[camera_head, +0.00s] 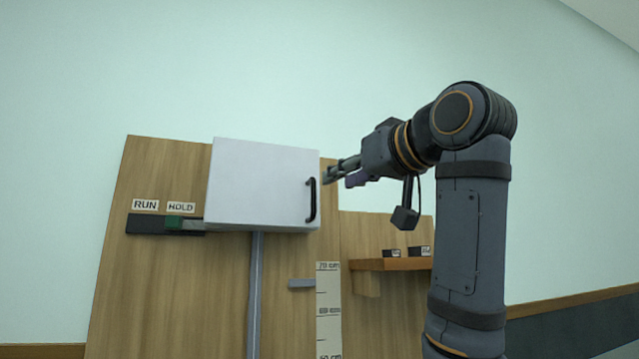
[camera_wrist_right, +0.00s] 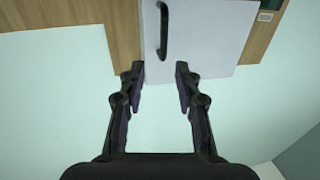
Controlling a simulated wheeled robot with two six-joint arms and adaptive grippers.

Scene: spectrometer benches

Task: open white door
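The white door (camera_head: 258,185) is the front of a box mounted on a wooden panel, and it looks closed. A black bar handle (camera_head: 312,199) stands upright near its right edge. My right gripper (camera_head: 330,175) is just right of the handle, near its top, and looks apart from it. In the right wrist view the handle (camera_wrist_right: 163,32) lies ahead of the fingertips and between their lines, with the white door (camera_wrist_right: 215,40) behind it. The right gripper (camera_wrist_right: 158,70) is open there, with nothing between its fingers. My left gripper is not in view.
The wooden panel (camera_head: 170,285) carries RUN and HOLD labels beside a dark slide with a green block (camera_head: 173,222). A height scale (camera_head: 328,305) is below the door. A wooden shelf (camera_head: 392,264) with small dark blocks is to the right.

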